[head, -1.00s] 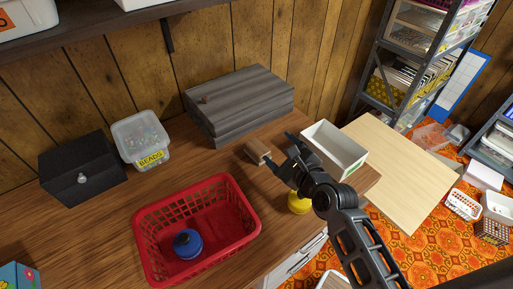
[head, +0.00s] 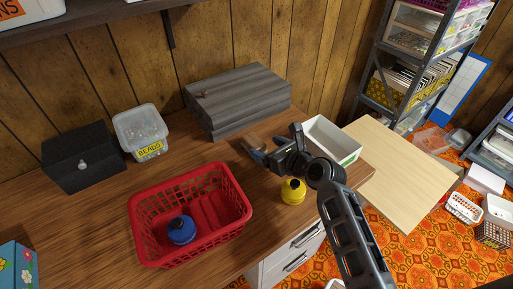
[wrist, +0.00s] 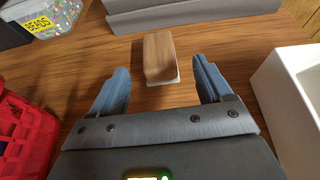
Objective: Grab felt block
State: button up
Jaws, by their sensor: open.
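The felt block (wrist: 159,57) looks like a small wooden block with a pale layer along its bottom edge. It lies on the wooden table in the wrist view, just beyond and between my fingertips. In the head view the block (head: 252,142) is partly hidden by my gripper. My gripper (wrist: 161,78) is open and empty, with one finger to each side of the block's near end. In the head view my gripper (head: 262,153) is low over the table, right beside the block.
A white box (head: 331,143) stands close to the right of my gripper. A grey slatted box (head: 238,103) is behind the block. A yellow spool-like object (head: 293,192) stands in front.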

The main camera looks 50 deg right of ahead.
aim_at(256, 141)
jog(key=x, duration=0.7)
jog(key=shift+w, duration=0.25)
jog(key=c, duration=1.1)
